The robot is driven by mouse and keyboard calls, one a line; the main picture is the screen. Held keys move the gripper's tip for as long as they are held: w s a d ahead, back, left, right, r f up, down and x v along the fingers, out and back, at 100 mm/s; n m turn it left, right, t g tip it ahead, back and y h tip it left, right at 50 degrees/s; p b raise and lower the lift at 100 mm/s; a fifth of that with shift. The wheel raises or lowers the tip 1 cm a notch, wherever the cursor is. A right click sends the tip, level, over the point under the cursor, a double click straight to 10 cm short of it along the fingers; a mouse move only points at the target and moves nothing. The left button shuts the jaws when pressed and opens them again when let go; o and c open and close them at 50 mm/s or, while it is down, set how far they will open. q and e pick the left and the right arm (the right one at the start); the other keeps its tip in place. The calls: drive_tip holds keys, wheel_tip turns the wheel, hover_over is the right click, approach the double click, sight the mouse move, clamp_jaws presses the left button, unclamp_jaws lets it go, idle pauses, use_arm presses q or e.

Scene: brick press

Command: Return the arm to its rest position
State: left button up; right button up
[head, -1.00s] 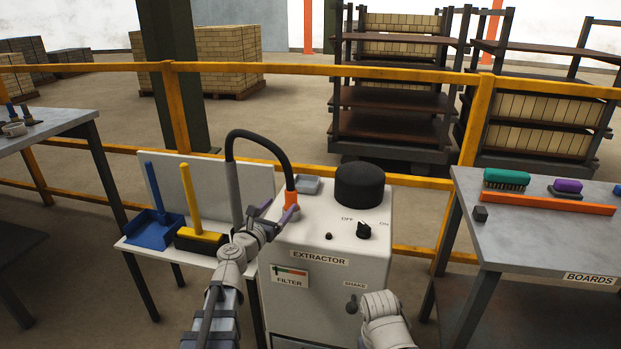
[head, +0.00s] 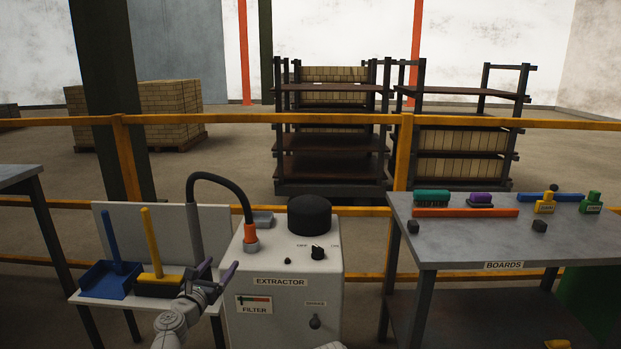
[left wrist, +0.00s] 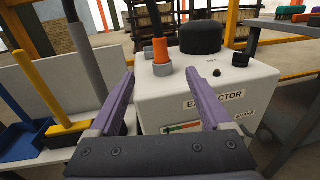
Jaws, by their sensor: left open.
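My left gripper (head: 216,277) is open and empty, in front of the extractor's left side. Its two purple fingers stand apart in the left wrist view (left wrist: 118,112), with nothing gripped between them. The white extractor (head: 283,262) has a black hose (head: 225,182) with an orange cuff (head: 250,232), set over a grey collar on its top. The cuff also shows in the left wrist view (left wrist: 161,50), beyond the fingers and apart from them. My right gripper is not in view; only a pale sliver shows at the bottom edge of the head view.
A white stand (head: 88,299) left of the extractor holds a blue dustpan (head: 108,280) and a yellow-handled brush (head: 152,245). The boards table (head: 470,250) at right carries brushes and small blocks. A yellow railing (head: 345,118) runs behind, with brick racks beyond.

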use_arm(q)
drive_tip(key=s+d+f+m+g+h, duration=0.2)
drive_tip(key=s+d+f+m+g, duration=0.45)
drive_tip(key=d+m, duration=0.45)
drive_tip(key=s+d+f+m+g+h, duration=0.3)
drive_tip(key=s+d+f+m+g, duration=0.3)
drive_tip(key=d+m, duration=0.55)
drive_tip(key=s+a+f+m+g+y, duration=0.25)
drive_tip(key=s+f+m+y, duration=0.25)
drive_tip(key=s+m, duration=0.25)
drive_tip(key=s+a+f+m+g+y, duration=0.1)
drive_tip(key=s+f+m+g+y, duration=0.3)
drive_tip(key=s+m, duration=0.4)
wheel_tip(320, 180, up, 27)
drive_tip(key=s+t+p, duration=0.1)
drive_tip(key=p, duration=2.6)
drive_tip(key=shift+s+a+n+y, duration=0.15)
drive_tip(key=shift+a+n+y, duration=0.15)
drive_tip(key=shift+a, duration=0.1)
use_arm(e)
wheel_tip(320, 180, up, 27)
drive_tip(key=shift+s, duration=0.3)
use_arm(q)
drive_tip(key=shift+f, duration=0.15)
